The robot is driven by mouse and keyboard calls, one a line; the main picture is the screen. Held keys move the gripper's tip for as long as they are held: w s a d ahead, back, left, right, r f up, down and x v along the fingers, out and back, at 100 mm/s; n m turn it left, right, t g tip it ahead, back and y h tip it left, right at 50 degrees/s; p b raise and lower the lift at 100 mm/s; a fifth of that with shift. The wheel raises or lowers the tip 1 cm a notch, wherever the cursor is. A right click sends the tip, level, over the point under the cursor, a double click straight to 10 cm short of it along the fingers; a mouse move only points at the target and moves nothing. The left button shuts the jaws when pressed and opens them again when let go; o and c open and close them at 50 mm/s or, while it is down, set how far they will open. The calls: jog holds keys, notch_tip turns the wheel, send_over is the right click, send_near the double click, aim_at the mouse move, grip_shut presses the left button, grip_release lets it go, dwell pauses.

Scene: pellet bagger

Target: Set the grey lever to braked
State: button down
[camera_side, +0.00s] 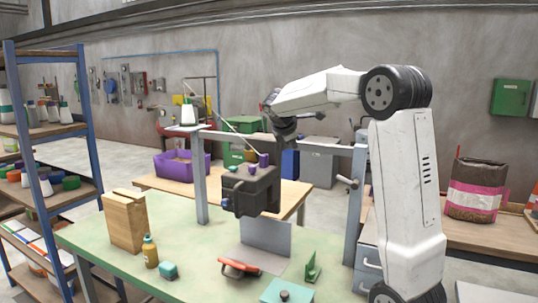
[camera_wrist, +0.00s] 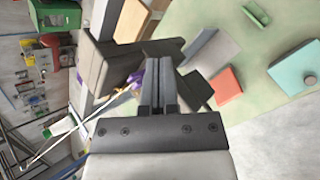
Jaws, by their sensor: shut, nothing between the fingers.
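A small grey lever-like handle (camera_side: 346,181) sticks out from the right upright of the metal frame in the side view. I cannot tell its setting, or whether it is the grey lever named. A dark machine head (camera_side: 250,191) with purple and blue knobs hangs from the frame, left of the handle. My gripper (camera_side: 284,137) is above and right of this head, apart from the handle. In the wrist view my gripper (camera_wrist: 160,62) is shut and empty, its fingers pointing towards the dark head (camera_wrist: 112,66). The handle cannot be made out in the wrist view.
On the green bench stand a wooden block (camera_side: 124,222), a yellow bottle (camera_side: 150,251), a red-orange tool (camera_side: 240,267) and a teal box (camera_side: 287,292). A pale thread (camera_side: 232,129) runs to the head. A grey plate (camera_side: 266,235) stands below it.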

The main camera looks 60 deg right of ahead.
jog(key=shift+s+a+r+n+h, duration=1.4)
jog(key=shift+s+r+n+h, duration=1.45)
jog(key=shift+s+h, duration=2.2)
send_near(347, 180)
jog(key=w+a+f, duration=0.3)
jog(key=w+f, duration=0.1)
jog(key=f, duration=0.1)
jog(key=shift+f+n+g+y, duration=0.2)
jog(key=shift+n+g+y, duration=0.1)
jog(key=shift+n+y, duration=0.05)
jog(key=shift+d, duration=0.2)
jog(key=s+d+r, duration=0.1)
jog(key=d+r, duration=0.3)
jog(key=d, duration=0.6)
jog(key=shift+s+d, duration=0.2)
jog(key=shift+s, duration=0.05)
jog(key=shift+r, duration=0.1)
